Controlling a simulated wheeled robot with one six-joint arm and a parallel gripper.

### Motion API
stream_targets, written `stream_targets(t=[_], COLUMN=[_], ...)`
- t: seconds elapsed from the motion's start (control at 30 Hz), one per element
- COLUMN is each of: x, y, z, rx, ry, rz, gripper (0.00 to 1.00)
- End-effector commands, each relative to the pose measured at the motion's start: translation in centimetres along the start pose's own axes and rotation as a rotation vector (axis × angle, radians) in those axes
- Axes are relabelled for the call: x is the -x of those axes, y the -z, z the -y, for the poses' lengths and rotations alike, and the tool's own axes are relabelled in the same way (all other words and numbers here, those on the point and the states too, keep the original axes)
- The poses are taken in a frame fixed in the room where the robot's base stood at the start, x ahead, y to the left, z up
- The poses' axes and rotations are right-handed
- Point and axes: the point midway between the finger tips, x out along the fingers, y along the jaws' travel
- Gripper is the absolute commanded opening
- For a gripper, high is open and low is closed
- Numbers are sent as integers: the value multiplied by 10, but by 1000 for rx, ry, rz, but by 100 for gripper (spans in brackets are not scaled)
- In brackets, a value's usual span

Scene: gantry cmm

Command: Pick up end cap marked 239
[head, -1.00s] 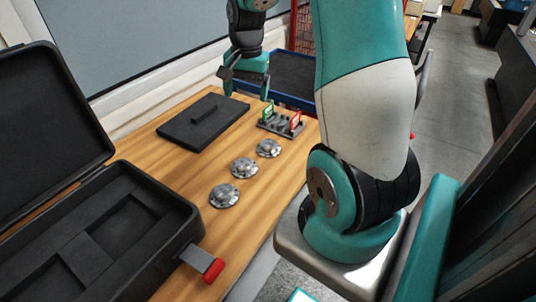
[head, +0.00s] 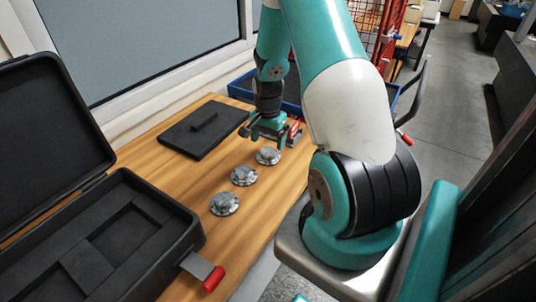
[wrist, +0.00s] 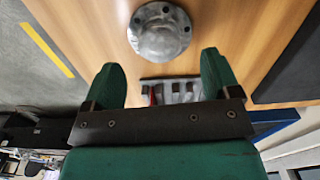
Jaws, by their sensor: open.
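Three silver, round end caps lie in a row on the wooden table: a near one (head: 225,203), a middle one (head: 244,176) and a far one (head: 268,156). No number can be read on any of them. My gripper (head: 262,138) is open and empty, above the table just behind the far cap. In the wrist view the open fingers (wrist: 160,72) point toward one flanged cap (wrist: 160,30), apparently the far one.
A small rack (head: 295,133) with a red tag stands behind my gripper, partly hidden. A black flat lid with a handle (head: 190,140) lies left of it. An open black case (head: 150,255) fills the near left. A blue tray (head: 240,88) is at the back.

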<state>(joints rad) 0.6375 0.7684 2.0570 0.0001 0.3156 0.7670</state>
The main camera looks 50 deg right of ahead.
Motion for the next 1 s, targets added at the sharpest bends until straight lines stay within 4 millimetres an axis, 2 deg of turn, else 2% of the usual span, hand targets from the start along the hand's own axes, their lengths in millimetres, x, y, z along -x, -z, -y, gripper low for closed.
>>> stream_targets(t=[0.3,0.6,0.87,1.0], x=[-41,-46,-46,-46], y=[2,2,2,2], z=[-1,0,0,0], rx=[0,0,0,0], ry=[-2,0,0,0], rz=[2,0,0,0], gripper=[82,82,23,23])
